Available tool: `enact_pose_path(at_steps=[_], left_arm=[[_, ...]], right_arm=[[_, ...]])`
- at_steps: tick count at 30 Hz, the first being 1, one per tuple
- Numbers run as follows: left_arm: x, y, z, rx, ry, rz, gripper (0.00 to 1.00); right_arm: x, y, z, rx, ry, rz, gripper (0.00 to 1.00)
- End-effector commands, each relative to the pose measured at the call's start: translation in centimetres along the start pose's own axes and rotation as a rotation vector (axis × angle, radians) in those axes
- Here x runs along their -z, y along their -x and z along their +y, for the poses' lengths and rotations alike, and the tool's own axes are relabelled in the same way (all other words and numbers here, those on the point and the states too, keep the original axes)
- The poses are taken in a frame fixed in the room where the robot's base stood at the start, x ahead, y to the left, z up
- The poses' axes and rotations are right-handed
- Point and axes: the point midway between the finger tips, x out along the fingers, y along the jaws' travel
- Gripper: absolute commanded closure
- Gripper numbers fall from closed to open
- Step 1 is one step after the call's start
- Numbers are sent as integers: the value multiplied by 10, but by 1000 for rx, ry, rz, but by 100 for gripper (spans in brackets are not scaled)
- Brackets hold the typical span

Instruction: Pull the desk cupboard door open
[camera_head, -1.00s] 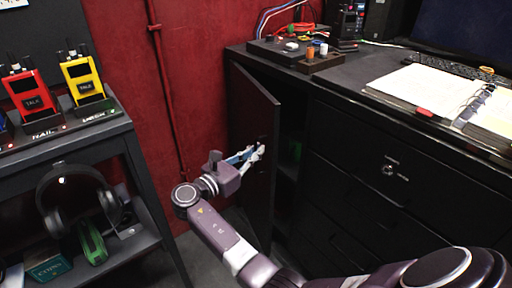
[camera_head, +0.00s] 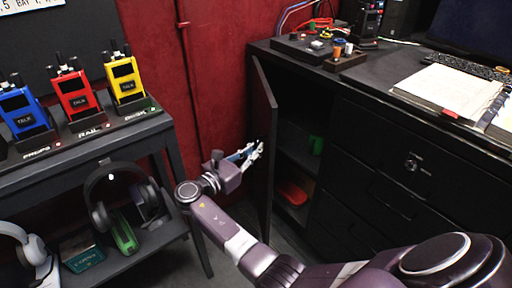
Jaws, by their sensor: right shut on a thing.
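The dark cupboard door (camera_head: 263,105) of the desk (camera_head: 385,130) stands swung well open on the left side of the desk's front. My right gripper (camera_head: 256,153) is shut on the door handle, at about the middle of the door's height; its fingers mostly hide the handle. Inside the open cupboard, a green thing (camera_head: 316,145) sits on an upper shelf and a red thing (camera_head: 292,193) on a lower one. My left gripper is not in view.
A black rack (camera_head: 110,153) on the left holds blue, red and yellow radios and headphones. A red wall (camera_head: 215,60) stands behind the door. The desk top bears a button panel, an open binder (camera_head: 450,90) and a keyboard. My right arm crosses the lower front.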

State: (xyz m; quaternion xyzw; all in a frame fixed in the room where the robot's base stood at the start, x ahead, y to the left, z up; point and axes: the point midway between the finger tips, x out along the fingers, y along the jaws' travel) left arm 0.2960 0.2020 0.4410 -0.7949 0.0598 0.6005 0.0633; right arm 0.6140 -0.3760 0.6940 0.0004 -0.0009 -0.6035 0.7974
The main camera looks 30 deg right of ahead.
Motion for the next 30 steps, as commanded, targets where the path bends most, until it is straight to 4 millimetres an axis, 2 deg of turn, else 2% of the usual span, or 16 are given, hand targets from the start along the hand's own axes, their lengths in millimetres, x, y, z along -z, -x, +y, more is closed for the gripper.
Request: enact_pose_path(at_steps=[14, 15, 17, 26, 30], left_arm=[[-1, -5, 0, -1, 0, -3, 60], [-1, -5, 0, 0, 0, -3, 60], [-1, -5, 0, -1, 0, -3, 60], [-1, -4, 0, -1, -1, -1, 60], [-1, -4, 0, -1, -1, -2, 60]], right_arm=[[4, 1, -2, 3, 6, 6, 100], [4, 2, -2, 3, 6, 6, 92], [4, 2, -1, 3, 5, 6, 86], [0, 1, 0, 1, 2, 2, 86], [-13, 0, 0, 1, -2, 2, 86]])
